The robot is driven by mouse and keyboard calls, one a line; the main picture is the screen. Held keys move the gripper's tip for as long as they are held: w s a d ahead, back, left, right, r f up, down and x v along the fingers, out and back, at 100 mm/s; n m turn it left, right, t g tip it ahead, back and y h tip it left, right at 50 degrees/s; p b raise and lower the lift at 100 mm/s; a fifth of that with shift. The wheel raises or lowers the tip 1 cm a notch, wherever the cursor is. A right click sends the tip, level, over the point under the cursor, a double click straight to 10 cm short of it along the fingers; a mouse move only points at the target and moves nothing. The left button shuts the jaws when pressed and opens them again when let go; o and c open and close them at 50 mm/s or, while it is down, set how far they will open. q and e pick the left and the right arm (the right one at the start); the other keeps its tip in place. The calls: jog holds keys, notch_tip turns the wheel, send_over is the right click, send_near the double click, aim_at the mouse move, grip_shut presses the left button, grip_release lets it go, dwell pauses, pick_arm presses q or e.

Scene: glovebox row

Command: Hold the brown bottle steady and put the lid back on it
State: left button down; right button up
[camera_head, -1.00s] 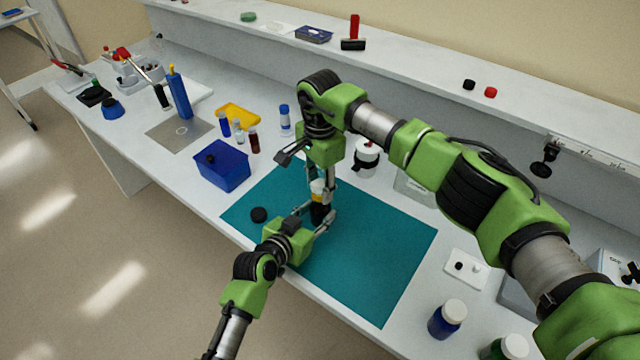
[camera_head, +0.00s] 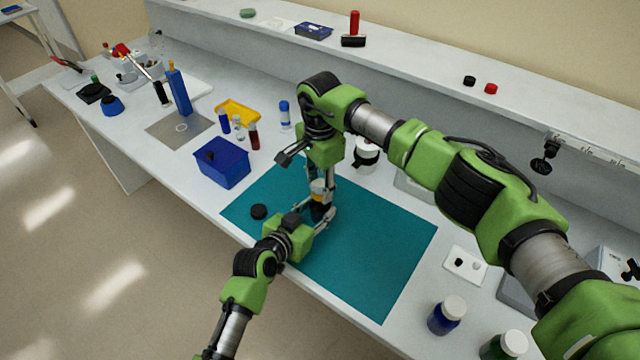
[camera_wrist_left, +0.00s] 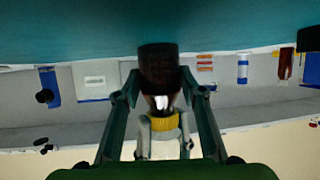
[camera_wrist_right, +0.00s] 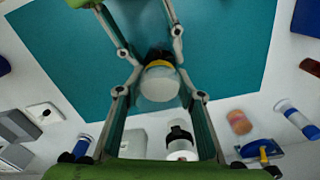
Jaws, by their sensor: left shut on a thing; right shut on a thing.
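My right gripper (camera_wrist_right: 160,80) comes down from above and is shut on the lid. The lid is in line with the bottle, but the fingers hide whether it is fully seated.
A blue bin (camera_head: 223,168) stands off the mat's left corner, with small vials and a yellow tray (camera_head: 238,112) behind it. A white-topped jar (camera_head: 366,157) stands behind my right gripper. The right part of the mat is clear.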

jog(key=m, duration=1.2)
jog(key=shift+w, duration=0.1)
jog(key=m, duration=1.6)
pick_arm(q)
jog(key=shift+f, duration=0.1)
pick_arm(e)
jog(key=m, duration=0.3)
jog(key=shift+m, duration=0.4)
jog(key=m, duration=0.6)
jog(key=shift+d, duration=0.1)
jog(key=m, duration=0.5)
jog(key=o, duration=1)
jog(key=shift+f, duration=0.1)
